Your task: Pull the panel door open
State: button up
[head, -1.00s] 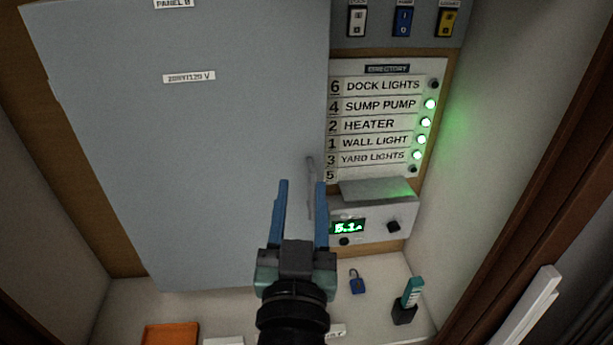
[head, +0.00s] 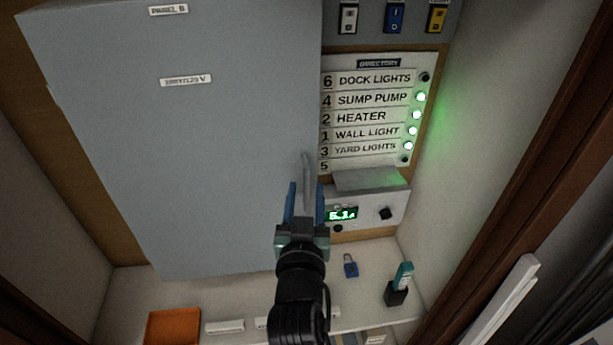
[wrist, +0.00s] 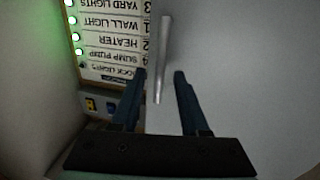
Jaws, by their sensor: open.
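The grey panel door (head: 200,140) looks shut and fills the left and middle of the head view; it also shows in the wrist view (wrist: 240,60). Its upright bar handle (head: 306,178) is near the door's right edge. In the wrist view the handle (wrist: 162,60) runs between the two blue fingers. My gripper (head: 304,195) is open, with one finger on each side of the handle's lower end. I see a gap between the handle and both fingers in the wrist view (wrist: 160,75).
A directory board (head: 370,115) with green lights is right of the door. Below it is a grey box with a green display (head: 343,214). The shelf below holds a blue padlock (head: 350,266), an orange tray (head: 172,327) and a teal item in a dark holder (head: 396,292).

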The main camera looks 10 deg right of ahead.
jog(key=shift+w+d+p, duration=0.2)
jog(key=shift+w+p, duration=0.1)
jog(key=shift+w, duration=1.05)
grip_shut()
dwell(0.5)
